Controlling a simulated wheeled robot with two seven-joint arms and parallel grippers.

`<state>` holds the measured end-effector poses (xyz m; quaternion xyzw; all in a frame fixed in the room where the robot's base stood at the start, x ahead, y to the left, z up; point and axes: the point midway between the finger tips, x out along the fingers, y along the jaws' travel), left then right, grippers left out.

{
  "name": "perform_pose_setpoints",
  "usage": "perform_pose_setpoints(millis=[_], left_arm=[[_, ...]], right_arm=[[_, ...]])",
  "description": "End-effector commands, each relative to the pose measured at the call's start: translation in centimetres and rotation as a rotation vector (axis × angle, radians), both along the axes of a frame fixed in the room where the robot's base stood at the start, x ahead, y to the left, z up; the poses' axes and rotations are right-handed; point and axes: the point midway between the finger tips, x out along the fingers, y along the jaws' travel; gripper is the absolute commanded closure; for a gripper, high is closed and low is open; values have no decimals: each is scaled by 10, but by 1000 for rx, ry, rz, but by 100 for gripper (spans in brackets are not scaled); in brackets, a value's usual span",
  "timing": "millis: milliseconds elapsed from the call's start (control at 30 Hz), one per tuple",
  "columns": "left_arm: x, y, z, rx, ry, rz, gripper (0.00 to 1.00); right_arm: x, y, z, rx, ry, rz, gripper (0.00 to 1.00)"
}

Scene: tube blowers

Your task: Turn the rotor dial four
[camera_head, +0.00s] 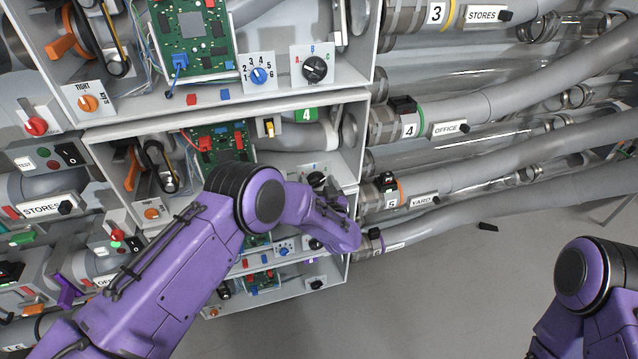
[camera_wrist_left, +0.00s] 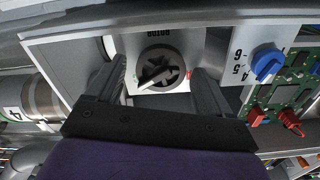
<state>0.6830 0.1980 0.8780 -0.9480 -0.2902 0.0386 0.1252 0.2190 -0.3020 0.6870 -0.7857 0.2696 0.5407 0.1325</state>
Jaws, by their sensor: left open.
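The rotor dial four is a black round knob with a raised bar on a white plate marked ROTOR; it shows in the left wrist view (camera_wrist_left: 158,72) between my fingers. In the head view the dial (camera_head: 316,179) is partly hidden by my purple left arm, in the bay with the green 4 label (camera_head: 306,115). My left gripper (camera_wrist_left: 160,78) is open, with one dark finger on each side of the dial. I cannot tell whether the fingers touch it. My right gripper is out of the head view; only my right arm shows at lower right.
A blue selector knob (camera_wrist_left: 267,62) and a green circuit board (camera_wrist_left: 290,95) sit right of the dial in the wrist view. The bay above holds another black dial (camera_head: 314,69) and a blue knob (camera_head: 260,75). Grey tubes (camera_head: 500,105) run off right. The floor (camera_head: 440,290) is mostly clear.

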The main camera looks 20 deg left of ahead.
Motion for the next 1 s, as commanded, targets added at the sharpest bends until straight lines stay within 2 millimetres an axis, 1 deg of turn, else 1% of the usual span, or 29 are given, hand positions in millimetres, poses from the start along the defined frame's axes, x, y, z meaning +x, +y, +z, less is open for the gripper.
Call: perform_pose_setpoints(millis=[33, 67, 100, 167, 200, 400, 567, 767, 1000], left_arm=[[0, 0, 0, 0, 0, 0, 29], [0, 0, 0, 0, 0, 0, 38], [0, 0, 0, 0, 0, 0, 52], [0, 0, 0, 0, 0, 0, 71], [0, 0, 0, -1, -1, 0, 75], [0, 0, 0, -7, -6, 0, 75], [0, 0, 0, -44, -31, 0, 75], [0, 0, -2, -145, -99, 0, 75], [-1, 1, -2, -326, -223, 0, 75]], right_arm=[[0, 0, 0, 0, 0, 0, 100], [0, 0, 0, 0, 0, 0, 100], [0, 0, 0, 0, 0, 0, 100], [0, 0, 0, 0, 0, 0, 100], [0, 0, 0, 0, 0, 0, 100], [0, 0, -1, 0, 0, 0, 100], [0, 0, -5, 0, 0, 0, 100], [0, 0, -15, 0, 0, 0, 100], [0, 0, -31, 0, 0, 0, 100]])
